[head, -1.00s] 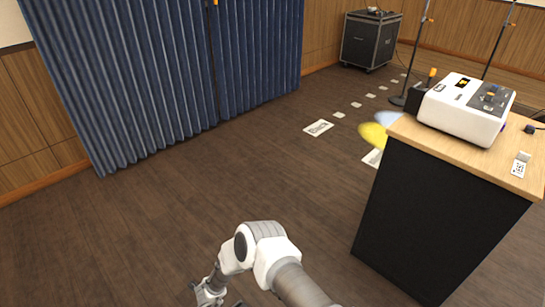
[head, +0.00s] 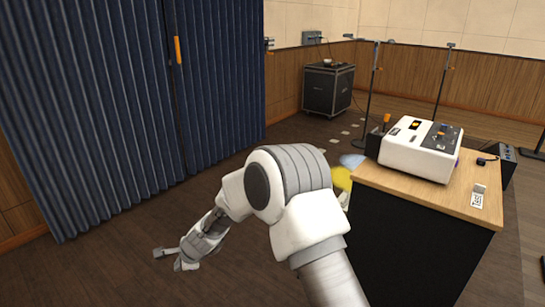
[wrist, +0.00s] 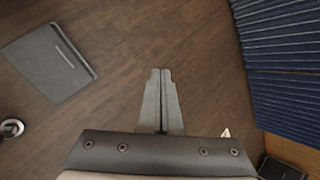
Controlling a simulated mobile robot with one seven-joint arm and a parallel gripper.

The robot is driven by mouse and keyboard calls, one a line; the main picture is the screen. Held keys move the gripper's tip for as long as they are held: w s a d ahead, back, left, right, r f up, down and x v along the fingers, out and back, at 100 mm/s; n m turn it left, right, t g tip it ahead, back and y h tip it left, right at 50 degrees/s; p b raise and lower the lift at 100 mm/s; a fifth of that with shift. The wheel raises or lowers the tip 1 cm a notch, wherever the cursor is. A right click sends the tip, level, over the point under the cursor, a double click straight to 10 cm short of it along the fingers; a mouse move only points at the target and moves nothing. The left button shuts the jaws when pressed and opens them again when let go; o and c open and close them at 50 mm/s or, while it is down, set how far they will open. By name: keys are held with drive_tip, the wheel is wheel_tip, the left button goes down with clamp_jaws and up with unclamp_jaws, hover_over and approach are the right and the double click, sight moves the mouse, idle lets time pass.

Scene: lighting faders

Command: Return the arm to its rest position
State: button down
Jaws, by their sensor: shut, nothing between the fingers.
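My arm rises from the bottom of the head view, bends at a white and grey joint and reaches down to the left. My gripper (head: 168,258) hangs low over the dark wood floor, in front of the blue curtain. In the wrist view my gripper (wrist: 160,72) shows its two fingers pressed together, with nothing between them. Bare floor lies beyond the fingertips.
A desk (head: 400,193) with a white fader console (head: 418,150) stands to the right of my arm. The blue curtain (head: 90,100) hangs at the left. A black case (head: 328,90) and stands are at the back.

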drive_tip(key=s+d+r+n+t+h, duration=0.1)
drive_tip(key=s+d+r+n, duration=0.25)
drive_tip(key=d+r, duration=0.7)
drive_tip(key=s+d+r+n, duration=0.2)
drive_tip(key=d+r+n, duration=0.45)
drive_tip(key=r, duration=0.65)
drive_tip(key=s+d+r+n+t+h, duration=0.1)
drive_tip(key=s+d+r+n+h, duration=0.15)
drive_tip(key=s+d, duration=0.9)
drive_tip(key=s+d+r+n+h, duration=0.1)
drive_tip(key=s+d+r+h, duration=0.2)
drive_tip(key=s+d, duration=0.8)
wheel_tip(320, 180, up, 17)
drive_tip(key=p, duration=1.7)
drive_tip(key=shift+w+d+p, duration=0.3)
drive_tip(key=shift+w+d, duration=0.15)
